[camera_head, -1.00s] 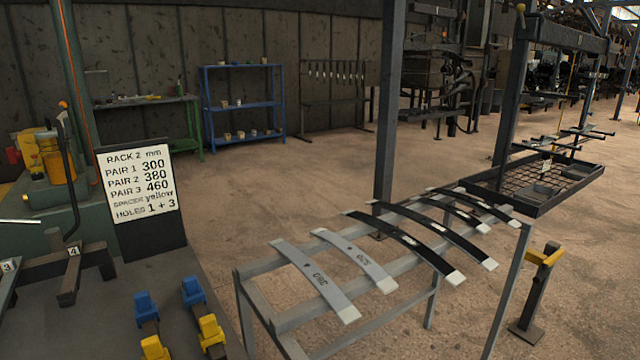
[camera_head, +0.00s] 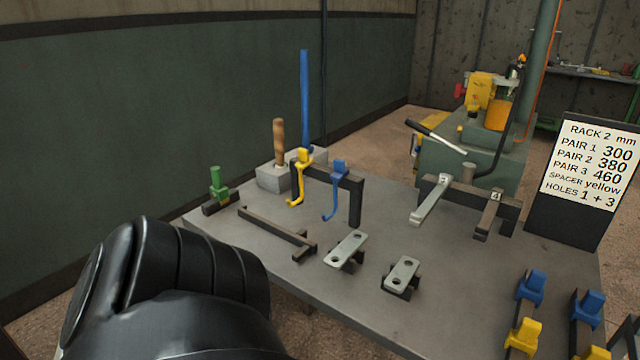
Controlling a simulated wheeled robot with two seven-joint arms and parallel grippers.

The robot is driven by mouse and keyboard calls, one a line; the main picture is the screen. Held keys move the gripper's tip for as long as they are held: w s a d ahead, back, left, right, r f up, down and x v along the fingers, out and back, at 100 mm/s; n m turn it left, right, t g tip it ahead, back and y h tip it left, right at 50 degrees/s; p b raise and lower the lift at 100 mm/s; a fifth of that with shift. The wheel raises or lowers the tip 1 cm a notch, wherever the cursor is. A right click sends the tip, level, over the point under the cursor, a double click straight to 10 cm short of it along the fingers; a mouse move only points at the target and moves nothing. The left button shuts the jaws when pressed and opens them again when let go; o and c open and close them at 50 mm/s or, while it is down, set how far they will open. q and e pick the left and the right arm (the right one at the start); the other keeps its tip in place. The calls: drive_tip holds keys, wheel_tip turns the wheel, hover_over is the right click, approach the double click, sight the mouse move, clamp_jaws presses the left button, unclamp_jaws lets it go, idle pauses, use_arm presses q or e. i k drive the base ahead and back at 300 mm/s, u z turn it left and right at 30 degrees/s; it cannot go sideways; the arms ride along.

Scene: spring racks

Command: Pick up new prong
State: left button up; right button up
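On the grey workbench, a dark stand holds a bright metal prong (camera_head: 430,203) marked 3 and a darker brown prong (camera_head: 487,214) marked 4. Both point toward the front of the bench. Two light metal plates with holes, a left plate (camera_head: 347,248) and a right plate (camera_head: 403,272), sit on dark blocks. No label shows which piece is the new prong. My black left arm fills the lower left; its gripper fingers do not show. My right gripper is out of view.
A yellow hook (camera_head: 301,178) and a blue hook (camera_head: 334,192) hang on a dark frame. A wooden handle and blue rod stand in a grey block (camera_head: 272,177) behind. A green-topped piece (camera_head: 216,187) is at left. A sign (camera_head: 590,172) and blue-and-yellow clamps (camera_head: 527,310) are at right.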

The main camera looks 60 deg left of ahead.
sight(417, 218)
drive_tip(key=u, duration=1.4)
drive_tip(key=k, duration=0.2)
drive_tip(key=z, duration=1.1)
drive_tip(key=i, duration=0.2)
drive_tip(key=u, duration=0.65)
